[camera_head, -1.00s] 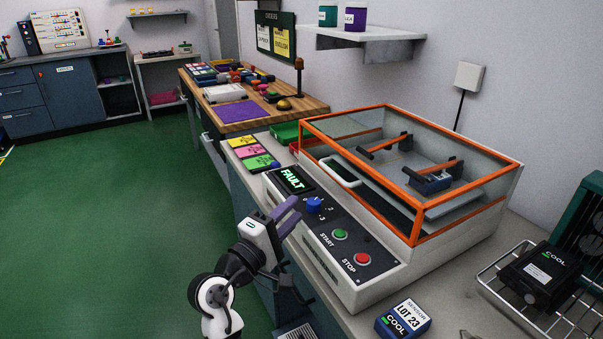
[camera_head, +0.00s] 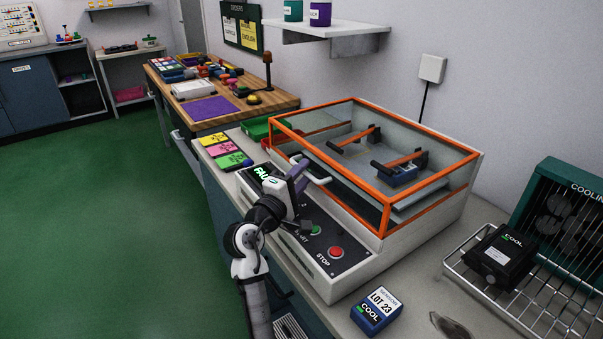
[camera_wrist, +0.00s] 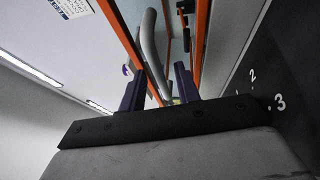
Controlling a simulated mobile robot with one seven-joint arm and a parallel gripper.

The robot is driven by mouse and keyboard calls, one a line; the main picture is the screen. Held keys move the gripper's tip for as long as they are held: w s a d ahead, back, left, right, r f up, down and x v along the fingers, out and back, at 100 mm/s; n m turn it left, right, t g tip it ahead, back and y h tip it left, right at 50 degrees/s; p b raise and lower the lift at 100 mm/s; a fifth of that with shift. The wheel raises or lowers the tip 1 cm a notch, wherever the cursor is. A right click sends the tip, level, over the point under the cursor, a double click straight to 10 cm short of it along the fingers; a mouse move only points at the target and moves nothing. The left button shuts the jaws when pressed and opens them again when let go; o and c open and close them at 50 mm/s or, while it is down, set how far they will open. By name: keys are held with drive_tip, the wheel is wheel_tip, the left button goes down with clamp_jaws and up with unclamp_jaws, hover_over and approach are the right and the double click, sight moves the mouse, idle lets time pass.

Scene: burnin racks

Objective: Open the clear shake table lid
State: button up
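The clear shake table lid (camera_head: 345,118) has an orange frame and is closed on the white shake table (camera_head: 425,240). Its white handle (camera_head: 312,170) is on the front side, and shows in the wrist view as a pale curved bar (camera_wrist: 149,45). My gripper (camera_head: 303,178) is over the control panel, close to the handle. In the wrist view, the two purple fingers (camera_wrist: 158,85) are apart with a gap between them. The handle lies ahead of that gap; I cannot tell whether it touches a finger. My wrist covers part of the panel.
The panel has a red STOP button (camera_head: 336,252) and a green START button (camera_head: 316,230). A blue LOT 23 box (camera_head: 376,311) lies on the counter. A wire rack (camera_head: 470,285) holds a black COOL box (camera_head: 497,254). A shelf (camera_head: 345,32) hangs above the bench.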

clamp_jaws()
idle(0.3)
drive_tip(key=shift+r, duration=0.15)
